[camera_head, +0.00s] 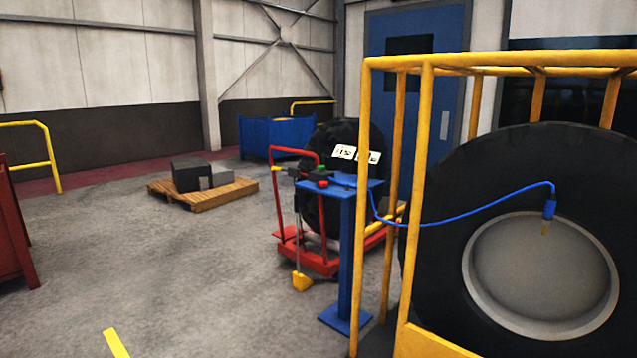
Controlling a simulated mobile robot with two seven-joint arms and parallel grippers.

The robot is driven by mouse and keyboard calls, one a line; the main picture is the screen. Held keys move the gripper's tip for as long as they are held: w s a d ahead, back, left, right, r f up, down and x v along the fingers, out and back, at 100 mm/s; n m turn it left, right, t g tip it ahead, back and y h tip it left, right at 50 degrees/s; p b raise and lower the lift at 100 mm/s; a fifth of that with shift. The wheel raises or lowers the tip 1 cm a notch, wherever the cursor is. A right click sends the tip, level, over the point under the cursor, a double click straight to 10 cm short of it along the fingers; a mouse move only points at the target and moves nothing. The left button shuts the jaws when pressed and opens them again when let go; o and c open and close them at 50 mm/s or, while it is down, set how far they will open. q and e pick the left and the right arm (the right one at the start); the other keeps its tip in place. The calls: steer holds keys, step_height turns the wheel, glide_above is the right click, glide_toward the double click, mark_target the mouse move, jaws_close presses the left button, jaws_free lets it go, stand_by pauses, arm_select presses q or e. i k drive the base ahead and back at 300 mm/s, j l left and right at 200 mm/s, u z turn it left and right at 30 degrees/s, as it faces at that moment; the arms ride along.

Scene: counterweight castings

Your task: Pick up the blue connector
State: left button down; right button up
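The blue connector (549,209) is at the right, at the end of a thin blue cable (473,214). It points downward, with a short brass-coloured tip below it. In the picture it overlaps the upper edge of the grey hub (540,275) of a large black tyre (450,220); I cannot tell whether it hangs free or touches the wheel. The cable runs left from it to the top of a blue pedestal (345,255). Neither of my grippers is in view.
A yellow cage frame (426,190) stands before the large tyre. A red trolley (287,250) carrying another tyre is behind the pedestal. A wooden pallet (215,195) with grey blocks lies farther back. A red cabinet (12,235) is at the left edge. The left-centre floor is clear.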

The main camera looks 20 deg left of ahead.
mark_target(551, 202)
steer(key=i+j, duration=0.25)
steer(key=i, duration=0.2)
steer(key=i+j+u, duration=0.15)
steer(key=i+j, duration=0.15)
steer(key=i, duration=0.2)
steer(key=i+j, duration=0.2)
steer(key=i, duration=0.25)
steer(key=i+j+u, duration=0.1)
steer(key=i+j, duration=0.15)
steer(key=i, duration=0.25)
